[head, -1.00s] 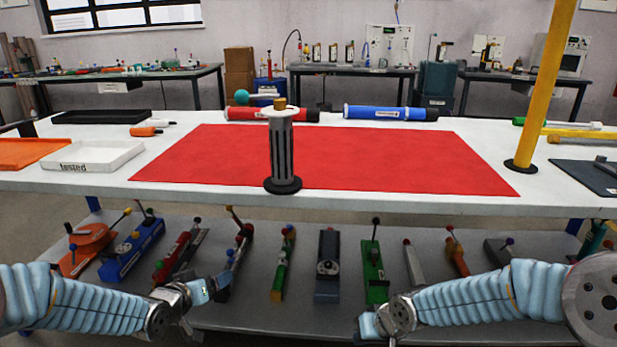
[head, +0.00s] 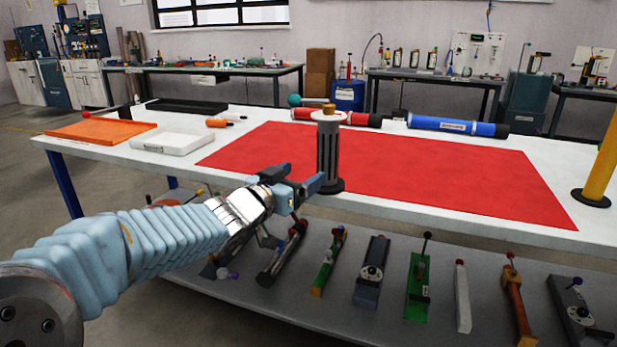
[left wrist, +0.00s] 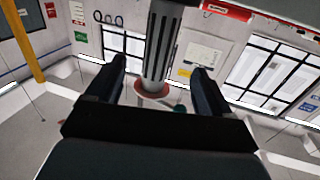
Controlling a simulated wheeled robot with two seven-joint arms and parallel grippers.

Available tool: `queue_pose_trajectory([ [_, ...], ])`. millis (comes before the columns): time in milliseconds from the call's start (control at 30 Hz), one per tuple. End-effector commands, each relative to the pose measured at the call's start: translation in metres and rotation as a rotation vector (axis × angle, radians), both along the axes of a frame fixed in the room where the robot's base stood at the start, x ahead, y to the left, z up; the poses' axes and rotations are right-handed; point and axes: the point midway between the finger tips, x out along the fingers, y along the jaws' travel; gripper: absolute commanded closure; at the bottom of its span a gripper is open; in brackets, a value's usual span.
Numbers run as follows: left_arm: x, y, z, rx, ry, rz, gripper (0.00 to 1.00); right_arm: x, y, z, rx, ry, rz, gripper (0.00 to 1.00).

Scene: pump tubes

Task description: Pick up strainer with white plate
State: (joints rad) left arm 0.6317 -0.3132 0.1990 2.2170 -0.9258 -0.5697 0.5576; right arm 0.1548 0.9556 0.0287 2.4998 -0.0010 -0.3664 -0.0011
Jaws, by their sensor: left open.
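The strainer (head: 327,155) is a dark grey ribbed cylinder with a black foot, standing upright at the front edge of the red mat (head: 420,175). A white plate (head: 328,116) with a brass-coloured knob tops it. My left gripper (head: 306,181) is open, just left of and in front of the strainer's lower part in the head view. In the left wrist view, which looks upside down, the strainer (left wrist: 160,45) shows between the two open fingers (left wrist: 158,66), with the pinkish plate (left wrist: 152,90) at its lower end. Contact cannot be told. My right gripper is out of view.
A red tube (head: 350,118) and a blue tube (head: 455,126) lie behind the strainer. A white tray (head: 170,146) and an orange tray (head: 95,130) are at left. A yellow pole (head: 600,165) stands at right. The lower shelf (head: 300,297) holds several tools.

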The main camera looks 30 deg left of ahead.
Motion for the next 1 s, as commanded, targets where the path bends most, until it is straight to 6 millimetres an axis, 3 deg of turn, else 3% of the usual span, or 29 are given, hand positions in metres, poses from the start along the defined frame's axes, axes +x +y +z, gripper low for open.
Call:
queue_pose_trajectory([
  [233, 0.003, 0.0, -0.001, -0.001, 0.001, 0.0, 0.19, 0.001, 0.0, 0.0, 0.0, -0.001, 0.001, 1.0],
  [367, 0.015, 0.0, -0.002, -0.001, 0.003, -0.001, 0.19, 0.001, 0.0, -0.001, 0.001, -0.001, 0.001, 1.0],
  [800, 0.098, -0.001, -0.002, -0.005, 0.001, -0.002, 0.19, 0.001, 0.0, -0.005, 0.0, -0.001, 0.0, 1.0],
  [1000, 0.126, -0.001, -0.001, -0.004, 0.001, -0.001, 0.19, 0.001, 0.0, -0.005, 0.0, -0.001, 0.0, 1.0],
])
